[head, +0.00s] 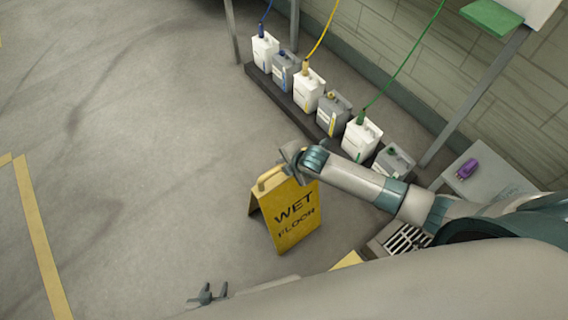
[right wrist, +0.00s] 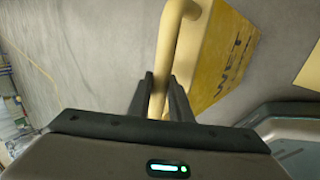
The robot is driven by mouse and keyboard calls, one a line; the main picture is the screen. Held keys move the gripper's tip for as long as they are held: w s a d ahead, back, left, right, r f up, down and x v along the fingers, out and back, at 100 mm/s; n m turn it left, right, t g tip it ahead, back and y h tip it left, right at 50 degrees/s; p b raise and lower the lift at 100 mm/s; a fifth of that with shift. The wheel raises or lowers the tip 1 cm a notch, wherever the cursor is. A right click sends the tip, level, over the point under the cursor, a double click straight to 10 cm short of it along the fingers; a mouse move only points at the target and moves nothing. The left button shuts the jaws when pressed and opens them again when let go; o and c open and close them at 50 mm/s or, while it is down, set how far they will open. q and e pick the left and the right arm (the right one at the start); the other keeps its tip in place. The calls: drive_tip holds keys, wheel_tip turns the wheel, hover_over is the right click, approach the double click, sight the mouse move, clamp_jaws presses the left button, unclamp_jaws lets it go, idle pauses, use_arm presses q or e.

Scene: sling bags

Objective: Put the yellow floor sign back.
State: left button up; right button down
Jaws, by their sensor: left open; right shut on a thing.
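The yellow floor sign (head: 290,220), marked "WET FLOOR", is upright with its two panels spread a little. It also shows in the right wrist view (right wrist: 222,65), with its pale yellow handle (right wrist: 172,45) running down between my fingers. My right gripper (head: 284,168) is at the top of the sign, and its fingers (right wrist: 160,100) are shut on the handle. I cannot tell whether the sign's feet touch the floor. My left gripper (head: 207,294) is open and empty at the bottom of the head view, left of the sign and apart from it.
Several white and grey jugs (head: 308,92) stand on a dark low rack (head: 272,92) along the block wall, some with coloured hoses. A purple object (head: 467,169) lies on a grey surface at right. A floor grate (head: 407,239) is right of the sign. The floor at left is clear, with yellow line (head: 42,240).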

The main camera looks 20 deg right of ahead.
drive_tip(key=c, duration=1.6)
unclamp_jaws()
drive_tip(key=shift+s+r, duration=0.1)
drive_tip(key=shift+r, duration=0.05)
drive_tip(key=v, duration=1.1)
drive_tip(key=shift+s+r+p, duration=0.15)
drive_tip(key=shift+r+p, duration=0.15)
